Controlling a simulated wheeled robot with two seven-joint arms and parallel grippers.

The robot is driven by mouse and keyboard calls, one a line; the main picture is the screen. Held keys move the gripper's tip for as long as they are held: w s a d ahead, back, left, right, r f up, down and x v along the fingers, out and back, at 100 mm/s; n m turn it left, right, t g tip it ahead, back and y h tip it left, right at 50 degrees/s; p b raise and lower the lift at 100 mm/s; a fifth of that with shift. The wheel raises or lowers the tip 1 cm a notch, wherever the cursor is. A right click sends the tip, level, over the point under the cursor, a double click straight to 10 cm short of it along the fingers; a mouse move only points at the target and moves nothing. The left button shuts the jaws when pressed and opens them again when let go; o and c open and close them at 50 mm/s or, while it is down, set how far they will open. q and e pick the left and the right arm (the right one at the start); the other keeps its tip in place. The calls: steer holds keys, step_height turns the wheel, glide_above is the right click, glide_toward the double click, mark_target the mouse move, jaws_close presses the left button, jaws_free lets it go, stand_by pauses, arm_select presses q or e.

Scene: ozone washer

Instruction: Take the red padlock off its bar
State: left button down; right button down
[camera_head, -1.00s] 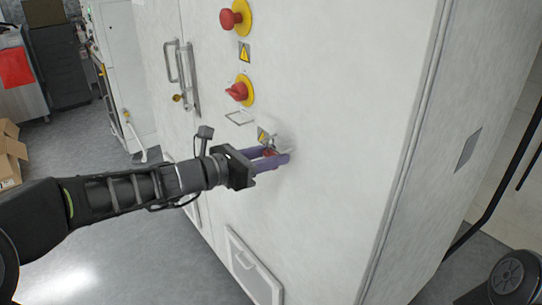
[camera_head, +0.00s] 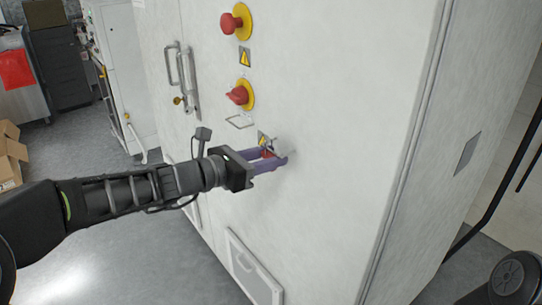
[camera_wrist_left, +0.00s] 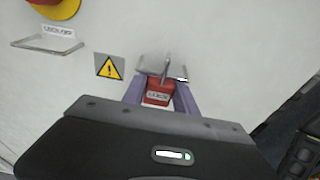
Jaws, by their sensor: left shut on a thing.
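The red padlock (camera_wrist_left: 159,93) is between the two purple fingers of my left gripper (camera_wrist_left: 160,98) in the left wrist view. Its metal shackle (camera_wrist_left: 165,69) rises above the body, by a grey metal bar (camera_wrist_left: 149,66) on the white cabinet. I cannot tell if the shackle is still around the bar. In the head view my left gripper (camera_head: 270,161) is shut on the padlock (camera_head: 267,154), close to the cabinet front. The fingers partly hide it. My right gripper is not in view.
The white cabinet (camera_head: 330,90) fills the middle. Above the padlock are a red knob (camera_head: 238,95), a red button (camera_head: 231,23) and a small label frame (camera_head: 240,122). A yellow warning sign (camera_wrist_left: 109,67) is just left of the bar. Door handles (camera_head: 186,80) stick out further left.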

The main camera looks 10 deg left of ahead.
arm_select(q)
steer(key=f+p+v, duration=0.1)
steer(key=v, duration=1)
steer(key=shift+s+a+f+p, duration=0.15)
steer(key=shift+s+f+p, duration=0.1)
steer(key=shift+f+p, duration=0.15)
stand_by(0.8)
stand_by(0.6)
step_height(320, 180, down, 23)
steer(key=s+d+m+g+h, duration=0.2)
steer(key=shift+s+f+m+g+h, duration=0.2)
steer(key=shift+s+m+g+h, duration=0.05)
steer(key=shift+m+g+h, duration=0.15)
